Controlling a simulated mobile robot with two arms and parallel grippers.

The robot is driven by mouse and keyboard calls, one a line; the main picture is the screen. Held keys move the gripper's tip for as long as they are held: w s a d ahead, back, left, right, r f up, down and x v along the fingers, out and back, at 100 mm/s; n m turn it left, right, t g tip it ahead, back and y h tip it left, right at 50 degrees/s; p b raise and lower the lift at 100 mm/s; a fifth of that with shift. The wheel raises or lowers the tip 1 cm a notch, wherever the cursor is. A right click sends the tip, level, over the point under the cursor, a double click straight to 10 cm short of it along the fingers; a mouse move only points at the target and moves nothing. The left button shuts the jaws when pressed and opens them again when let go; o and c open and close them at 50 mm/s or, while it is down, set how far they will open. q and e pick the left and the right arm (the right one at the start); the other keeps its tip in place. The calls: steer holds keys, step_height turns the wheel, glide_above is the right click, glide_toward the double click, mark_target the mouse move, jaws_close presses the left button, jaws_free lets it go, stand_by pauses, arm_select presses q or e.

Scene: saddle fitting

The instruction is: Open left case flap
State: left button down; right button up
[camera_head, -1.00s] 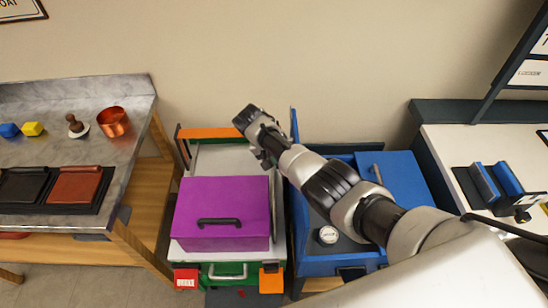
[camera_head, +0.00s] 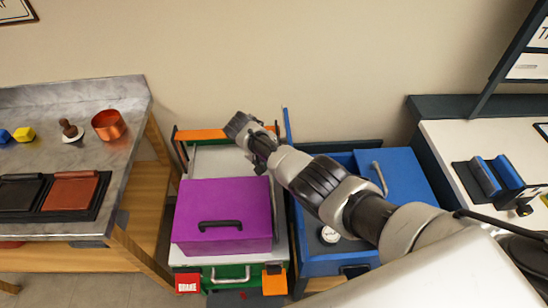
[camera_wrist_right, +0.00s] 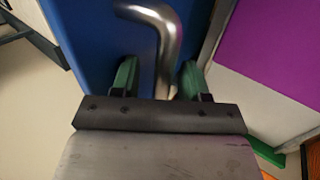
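The blue case (camera_head: 322,265) stands right of the purple box, partly hidden by my right arm. Its right flap (camera_head: 405,178) lies flat with a metal handle (camera_head: 379,178). A thin blue upright edge (camera_head: 287,124) at the case's left side looks like the left flap seen edge-on. My right gripper (camera_wrist_right: 156,76) is at the arm's far end, above the back of the purple box's stand. In the wrist view its green fingers are apart, with a bent metal handle (camera_wrist_right: 165,45) on a blue panel (camera_wrist_right: 85,35) between them. Contact is unclear. My left gripper is not in view.
The purple box (camera_head: 222,205) sits on a stand close left of the case. A workbench (camera_head: 130,112) with a copper pot (camera_head: 108,125) is at left. A white table (camera_head: 450,140) is at right. The wall is close behind.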

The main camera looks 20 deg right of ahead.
steer(key=shift+w+a+r, duration=0.1)
steer(key=shift+a+r, duration=0.35)
steer(key=shift+r, duration=0.1)
steer(key=b+v, duration=0.1)
steer(key=v, duration=0.8)
steer(key=shift+r, duration=0.25)
steer(key=shift+a+f, duration=0.1)
steer(key=shift+a, duration=0.05)
